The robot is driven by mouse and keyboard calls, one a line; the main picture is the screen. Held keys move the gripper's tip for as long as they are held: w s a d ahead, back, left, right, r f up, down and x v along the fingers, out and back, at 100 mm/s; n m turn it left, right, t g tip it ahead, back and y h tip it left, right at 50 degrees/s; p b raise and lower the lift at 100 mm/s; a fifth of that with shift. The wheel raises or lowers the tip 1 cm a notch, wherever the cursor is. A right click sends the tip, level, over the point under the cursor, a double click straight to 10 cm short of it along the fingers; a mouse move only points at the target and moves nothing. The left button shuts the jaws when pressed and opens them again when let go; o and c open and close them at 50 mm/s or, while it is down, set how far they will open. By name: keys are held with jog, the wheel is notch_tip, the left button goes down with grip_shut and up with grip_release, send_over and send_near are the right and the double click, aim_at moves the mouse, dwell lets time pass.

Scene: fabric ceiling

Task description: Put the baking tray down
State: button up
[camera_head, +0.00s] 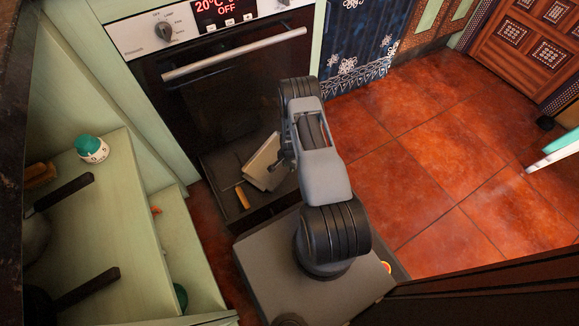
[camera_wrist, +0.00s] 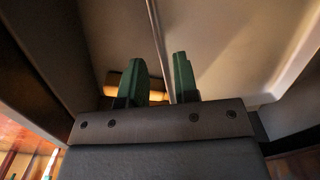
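The baking tray (camera_head: 262,163) is a pale, flat piece, tilted in the open drawer (camera_head: 220,165) below the oven. My gripper (camera_head: 285,150) is beside the tray's right side, its fingertips partly hidden by my own arm in the head view. In the wrist view, my gripper (camera_wrist: 162,82) has two green fingers standing apart. The tray (camera_wrist: 235,45) fills the upper right there, and its thin rim runs down between the fingers, with a visible gap to them. Whether the tray touches the drawer floor is hard to tell.
A wooden-handled item (camera_head: 242,197) lies in the drawer, and a wooden cylinder (camera_wrist: 130,92) shows behind the fingers. The oven door (camera_head: 225,95) above is shut. A counter with a green-topped timer (camera_head: 91,149) and pan handles stands left. Tiled floor (camera_head: 430,170) is clear at right.

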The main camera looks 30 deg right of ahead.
jog(key=w+a+r+n+t+p, duration=0.1)
jog(key=a+r+n+p, duration=0.15)
jog(key=r, duration=1.55)
jog(key=a+r+n+p, duration=0.1)
jog(key=a+r+n, duration=0.3)
jog(key=r, duration=1.4)
jog(key=s+a+r+n, duration=0.3)
jog(key=s+r, duration=0.5)
jog(key=s+a+r+n+t, duration=0.1)
jog(key=s+a+r+n, duration=0.3)
jog(key=s+r, duration=0.3)
jog(key=shift+s+r, duration=0.35)
jog(key=shift+s, duration=0.25)
jog(key=shift+r, duration=0.1)
